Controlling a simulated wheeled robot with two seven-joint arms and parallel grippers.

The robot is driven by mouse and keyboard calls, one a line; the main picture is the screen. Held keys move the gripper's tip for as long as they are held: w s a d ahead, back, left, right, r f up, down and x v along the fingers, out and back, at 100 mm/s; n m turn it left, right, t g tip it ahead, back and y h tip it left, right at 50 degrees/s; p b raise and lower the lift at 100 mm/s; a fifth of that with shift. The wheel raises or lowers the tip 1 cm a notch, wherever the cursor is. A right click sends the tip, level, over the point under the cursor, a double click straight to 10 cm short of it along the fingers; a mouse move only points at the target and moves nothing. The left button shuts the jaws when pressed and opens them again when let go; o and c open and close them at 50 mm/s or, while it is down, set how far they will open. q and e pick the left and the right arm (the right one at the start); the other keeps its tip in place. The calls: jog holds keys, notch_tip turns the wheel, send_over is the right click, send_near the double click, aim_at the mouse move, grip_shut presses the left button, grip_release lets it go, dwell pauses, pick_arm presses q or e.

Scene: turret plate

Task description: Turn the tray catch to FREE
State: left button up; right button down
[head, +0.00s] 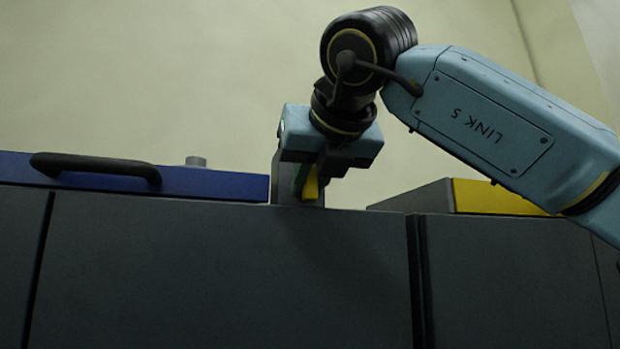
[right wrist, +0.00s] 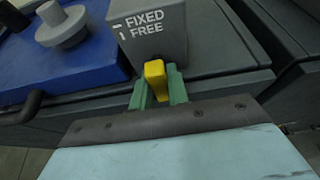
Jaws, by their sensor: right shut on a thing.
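The tray catch is a yellow lever (right wrist: 155,76) on the front of a grey block (right wrist: 158,48) in the right wrist view. The block bears the white words FIXED and, below it, FREE, each with a short mark. My right gripper (right wrist: 160,88) has its green fingers on both sides of the lever and is shut on it. In the head view, my right gripper (head: 303,186) comes down over the block, and the yellow lever (head: 311,185) shows between the fingers. I cannot tell which mark the lever points to. My left gripper is out of view.
A blue tray (head: 215,184) with a black handle (head: 95,166) and a grey knob (head: 196,161) lies left of the catch. A yellow-fronted part (head: 495,197) sits to the right. Dark grey cabinet fronts (head: 200,265) run below.

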jog(key=c, duration=1.6)
grip_release()
jog(key=shift+c, duration=0.2)
jog(key=b+v, duration=0.3)
jog(key=v, duration=1)
jog(key=shift+s, duration=0.15)
jog(key=shift+r, duration=0.15)
